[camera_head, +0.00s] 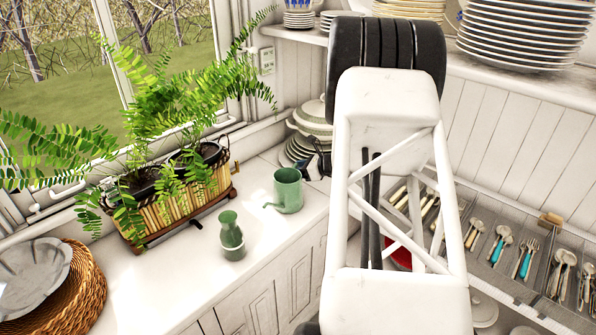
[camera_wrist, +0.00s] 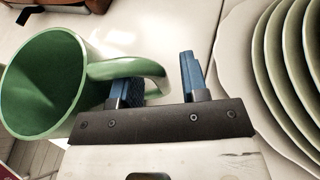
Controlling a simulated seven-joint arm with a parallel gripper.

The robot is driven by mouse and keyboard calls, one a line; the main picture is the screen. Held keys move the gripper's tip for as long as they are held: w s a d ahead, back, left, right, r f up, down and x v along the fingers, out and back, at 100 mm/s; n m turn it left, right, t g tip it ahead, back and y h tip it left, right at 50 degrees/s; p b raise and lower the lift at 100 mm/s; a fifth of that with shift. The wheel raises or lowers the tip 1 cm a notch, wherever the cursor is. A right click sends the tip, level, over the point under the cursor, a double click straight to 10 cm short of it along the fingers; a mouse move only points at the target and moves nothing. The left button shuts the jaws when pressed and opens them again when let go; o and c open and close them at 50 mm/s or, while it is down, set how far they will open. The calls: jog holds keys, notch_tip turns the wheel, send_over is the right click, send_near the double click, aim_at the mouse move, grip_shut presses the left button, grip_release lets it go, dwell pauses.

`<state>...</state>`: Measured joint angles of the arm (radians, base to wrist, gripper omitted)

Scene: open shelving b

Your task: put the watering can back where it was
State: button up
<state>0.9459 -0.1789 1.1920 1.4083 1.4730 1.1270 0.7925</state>
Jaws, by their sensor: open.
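The green watering can (camera_head: 287,191) stands upright on the white counter, with its spout toward the left. In the wrist view the can (camera_wrist: 40,85) fills the left side, its open top facing the camera and its handle (camera_wrist: 125,68) reaching right. My gripper (camera_head: 314,166) is at the can's right side. In the wrist view its two blue fingers (camera_wrist: 159,85) are apart. The left finger is at the handle's loop, and the handle's outer bend lies in the gap between the fingers. Whether a finger touches the handle I cannot tell.
Stacked plates (camera_wrist: 285,75) stand close to the right finger. A small green vase (camera_head: 231,235) stands left of the can. A fern in a wicker planter (camera_head: 170,205) is by the window. A cutlery tray (camera_head: 500,255) is at right. Counter in front of the can is clear.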

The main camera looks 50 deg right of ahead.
jog(key=v, duration=1.2)
jog(key=shift+w, duration=0.1)
dwell(0.7)
jog(key=w+a+r+n+g, duration=0.3)
jog(key=a+r+n, duration=0.25)
jog(key=a, duration=0.35)
jog(key=w+a+r+n+g+y, duration=0.1)
jog(key=w+a+r+n+g, duration=0.1)
jog(key=w+a+r+n, duration=0.5)
jog(key=a+r+n+g, duration=0.2)
jog(key=a+r+g, duration=0.15)
jog(key=a, duration=0.75)
jog(key=s+a+r+n+g+h, duration=0.1)
jog(key=s+a+r+n, duration=0.3)
jog(key=a, duration=0.5)
jog(key=s+a+r+n+g+h, duration=0.1)
jog(key=s+a+n, duration=0.4)
jog(key=a, duration=0.4)
jog(key=s+a+n+h, duration=0.2)
jog(key=s+a+n, duration=0.2)
jog(key=s, duration=0.4)
jog(key=s+a+n+h, duration=0.2)
jog(key=s+a+n, duration=0.2)
jog(key=s, duration=0.5)
jog(key=shift+s+a+f, duration=0.25)
jog(key=shift+s+a, duration=0.05)
jog(key=shift+a, duration=0.35)
